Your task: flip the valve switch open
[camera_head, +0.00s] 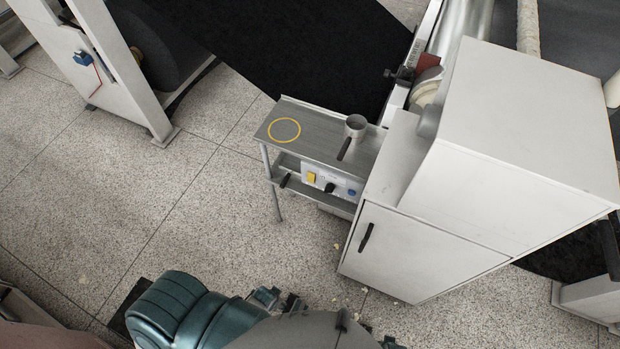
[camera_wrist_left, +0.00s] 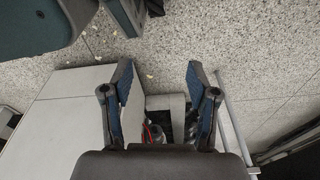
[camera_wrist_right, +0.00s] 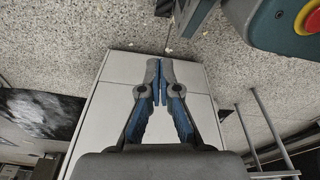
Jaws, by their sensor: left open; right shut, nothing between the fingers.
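I cannot tell for certain which part is the valve switch. In the head view, a control panel (camera_head: 331,184) under the small metal table carries a yellow switch (camera_head: 311,177), a black knob (camera_head: 329,188) and a blue knob (camera_head: 352,193). A blue fitting with a red line (camera_head: 82,58) sits on the white machine frame at far left. My left gripper (camera_wrist_left: 158,76) is open and empty in the left wrist view; a small part with red on it (camera_wrist_left: 151,131) shows between its fingers. My right gripper (camera_wrist_right: 160,80) is shut and empty, with a white cabinet behind it.
The metal table (camera_head: 305,130) bears a yellow ring and a grey cup (camera_head: 355,125). The white cabinet (camera_head: 425,255) with a black handle stands right of it. Black sheet material (camera_head: 300,45) lies behind. Speckled floor (camera_head: 150,215) is open at left.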

